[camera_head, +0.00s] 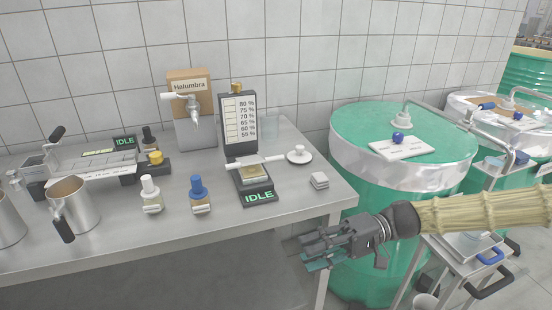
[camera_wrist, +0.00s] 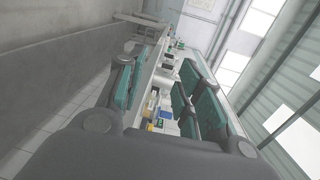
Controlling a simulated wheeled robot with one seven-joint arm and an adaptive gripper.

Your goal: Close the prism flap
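The refractometer-like device stands near the right end of the steel bench in the head view. It has a black upright panel (camera_head: 239,118) with a percent scale and a base reading IDLE (camera_head: 259,197). A pale yellowish prism plate (camera_head: 253,173) shows on the base, with a white bar (camera_head: 262,161) across its back. The bar seems part of the flap; its exact angle is hard to tell. My gripper (camera_head: 318,250) is in front of the bench's right end, below and right of the device, touching nothing. In the wrist view its teal-padded fingers (camera_wrist: 160,88) are apart and empty.
A white bottle (camera_head: 151,195) and a blue-capped bottle (camera_head: 199,194) stand left of the device. A small white dish (camera_head: 299,154) and stacked white squares (camera_head: 319,181) lie to its right. A green drum (camera_head: 385,185) stands beyond the bench (camera_head: 120,233), behind my arm.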

